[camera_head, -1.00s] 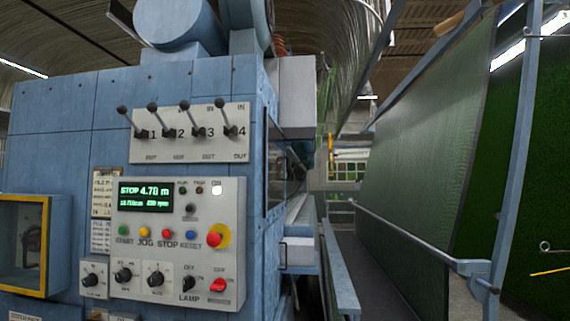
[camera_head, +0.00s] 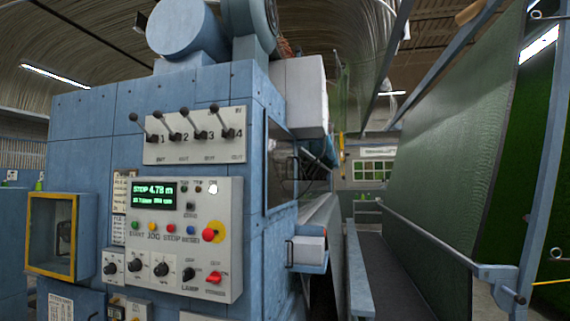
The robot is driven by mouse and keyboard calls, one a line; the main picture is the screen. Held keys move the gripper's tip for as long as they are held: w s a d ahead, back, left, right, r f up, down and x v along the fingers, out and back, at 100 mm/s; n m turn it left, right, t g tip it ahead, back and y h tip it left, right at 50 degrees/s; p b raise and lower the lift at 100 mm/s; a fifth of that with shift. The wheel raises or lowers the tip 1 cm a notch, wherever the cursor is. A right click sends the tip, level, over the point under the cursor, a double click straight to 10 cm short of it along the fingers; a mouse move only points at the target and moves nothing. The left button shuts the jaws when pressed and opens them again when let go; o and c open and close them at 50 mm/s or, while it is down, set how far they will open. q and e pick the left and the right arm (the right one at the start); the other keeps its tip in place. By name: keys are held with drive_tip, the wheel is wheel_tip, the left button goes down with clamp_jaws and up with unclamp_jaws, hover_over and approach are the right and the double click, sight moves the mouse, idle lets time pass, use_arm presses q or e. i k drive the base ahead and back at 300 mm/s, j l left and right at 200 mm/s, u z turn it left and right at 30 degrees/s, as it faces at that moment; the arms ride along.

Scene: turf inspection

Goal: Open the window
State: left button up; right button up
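Several window-like parts show, and I cannot tell which one the task means. A yellow-framed window (camera_head: 30,234) sits low on the left of the blue machine's front, with a dark recess inside. A dark-framed side window (camera_head: 280,168) is on the machine's right flank, seen at a steep angle. A small dark handle (camera_head: 289,250) is below it, beside a light box-like part. A pale multi-pane window (camera_head: 373,171) is in the far wall. I cannot tell whether any of these is open or shut. Neither of my grippers is in view.
The blue machine (camera_head: 90,135) fills the left and middle, with a control panel (camera_head: 228,265) and a lever plate (camera_head: 195,153). A dark walkway (camera_head: 390,275) runs back on the right, beside a hanging green turf sheet (camera_head: 440,170) and a metal rail (camera_head: 425,235).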

sight(280, 157)
drive_tip(key=i+l+u, duration=0.3)
drive_tip(key=l, duration=0.25)
drive_tip(key=i+l+u, duration=0.1)
drive_tip(key=i+l, duration=0.2)
drive_tip(key=i+l+u, duration=0.15)
drive_tip(key=l, duration=0.2)
drive_tip(key=i+l+u, duration=0.15)
drive_tip(key=l, duration=0.2)
drive_tip(key=i+l+u, duration=0.15)
drive_tip(key=l, duration=0.2)
drive_tip(key=i+l+u, duration=0.1)
drive_tip(key=l, duration=0.25)
drive_tip(key=i+l+u, duration=0.15)
drive_tip(key=l, duration=0.25)
drive_tip(key=k, duration=0.05)
